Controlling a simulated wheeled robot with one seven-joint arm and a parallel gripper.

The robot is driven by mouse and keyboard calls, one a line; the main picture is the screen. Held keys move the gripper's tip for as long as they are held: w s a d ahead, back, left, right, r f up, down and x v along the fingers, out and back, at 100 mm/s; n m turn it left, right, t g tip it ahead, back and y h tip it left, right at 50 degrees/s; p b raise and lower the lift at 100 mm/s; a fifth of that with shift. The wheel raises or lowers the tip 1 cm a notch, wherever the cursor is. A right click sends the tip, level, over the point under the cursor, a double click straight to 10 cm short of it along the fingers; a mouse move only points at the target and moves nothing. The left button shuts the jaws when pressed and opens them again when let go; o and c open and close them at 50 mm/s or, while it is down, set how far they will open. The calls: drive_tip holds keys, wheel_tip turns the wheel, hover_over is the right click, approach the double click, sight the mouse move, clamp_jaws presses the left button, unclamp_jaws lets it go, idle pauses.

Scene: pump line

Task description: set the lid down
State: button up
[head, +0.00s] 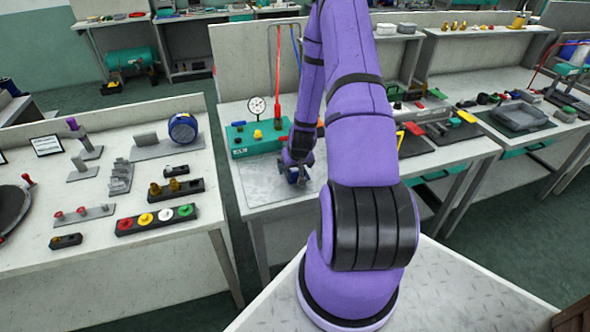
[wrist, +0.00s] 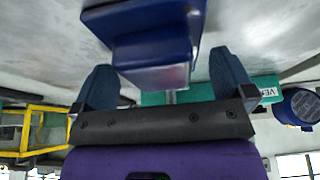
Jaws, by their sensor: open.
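A dark blue lid (wrist: 150,48) with a block-shaped grip shows at the top of the wrist view. Its wider part lies at the grey metal surface, apparently resting on it. My gripper (wrist: 165,68) is open, with one blue finger on each side of the lid's grip and a gap visible at the right finger. In the head view my gripper (head: 297,178) is low over the grey metal plate (head: 262,185) on the middle bench. The lid cannot be told apart from the gripper there.
A green box (head: 248,141) with a gauge (head: 257,106) and a red upright pipe (head: 277,85) stands just behind my gripper. The left bench holds a button strip (head: 155,219) and a blue round device (head: 183,128). The metal plate is clear left of the gripper.

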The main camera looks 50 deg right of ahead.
drive_tip(key=shift+f, duration=0.2)
drive_tip(key=c, duration=0.9)
drive_tip(key=shift+o, duration=0.2)
drive_tip(key=shift+r, duration=0.15)
wheel_tip(320, 180, up, 10)
drive_tip(key=shift+f, duration=0.1)
drive_tip(key=w+a+n, duration=0.2)
drive_tip(key=w+a, duration=0.2)
drive_tip(key=a, duration=0.6)
drive_tip(key=w+a+f+n+y, duration=0.1)
drive_tip(key=w+a, duration=0.4)
drive_tip(key=a, duration=0.5)
drive_tip(key=w+a+n+y, duration=0.1)
drive_tip(key=w+a+n, duration=0.2)
drive_tip(key=a, duration=0.8)
drive_tip(key=shift+w+f+t, duration=0.4)
drive_tip(key=shift+w, duration=0.4)
